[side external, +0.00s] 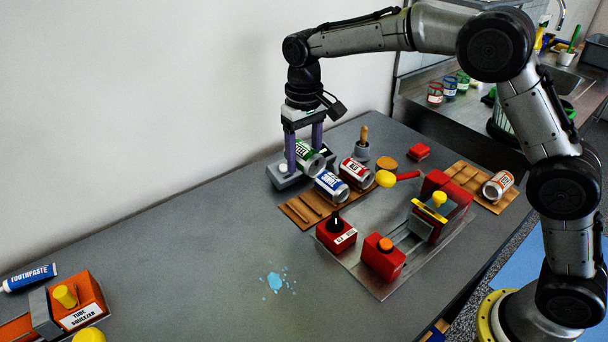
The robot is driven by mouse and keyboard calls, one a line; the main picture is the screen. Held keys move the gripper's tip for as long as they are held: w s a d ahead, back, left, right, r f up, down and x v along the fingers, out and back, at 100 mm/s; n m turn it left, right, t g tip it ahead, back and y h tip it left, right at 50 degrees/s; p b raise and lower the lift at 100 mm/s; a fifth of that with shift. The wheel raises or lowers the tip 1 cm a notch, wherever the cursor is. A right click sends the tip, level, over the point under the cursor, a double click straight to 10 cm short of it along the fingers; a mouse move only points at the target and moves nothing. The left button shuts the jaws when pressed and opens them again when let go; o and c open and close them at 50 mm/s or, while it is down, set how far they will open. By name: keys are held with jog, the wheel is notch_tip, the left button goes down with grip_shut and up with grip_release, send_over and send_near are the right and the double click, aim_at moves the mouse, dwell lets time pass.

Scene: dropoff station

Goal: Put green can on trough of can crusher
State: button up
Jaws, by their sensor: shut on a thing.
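The green can (309,156) lies on its side between the purple fingers of my gripper (303,150), which is shut on it. It is at the back left of the cans by the wooden rack, and I cannot tell whether it touches the rack. The can crusher (385,258) is a red and grey machine on a metal plate, to the right and nearer the camera. Its grey trough (408,243) lies between red blocks and looks empty. A yellow knob (439,199) sits on one block.
A blue can (331,186) and a red can (355,173) lie on the wooden rack (297,212) beside the green one. An orange-and-white can (498,186) lies on another wooden rack (466,178). The table's left middle is clear except a blue splash (275,281).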

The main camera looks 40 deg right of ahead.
jog(key=s+d+m, duration=0.4)
jog(key=s+m, duration=0.5)
jog(key=s, duration=0.2)
jog(key=s+d+m, duration=0.5)
jog(key=s+m, duration=0.4)
jog(key=s, duration=0.2)
jog(key=shift+s+a+f, duration=0.1)
jog(key=shift+a+f, duration=0.05)
jog(key=shift+f, duration=5.7)
jog(key=o, duration=1)
jog(key=shift+r, duration=3.5)
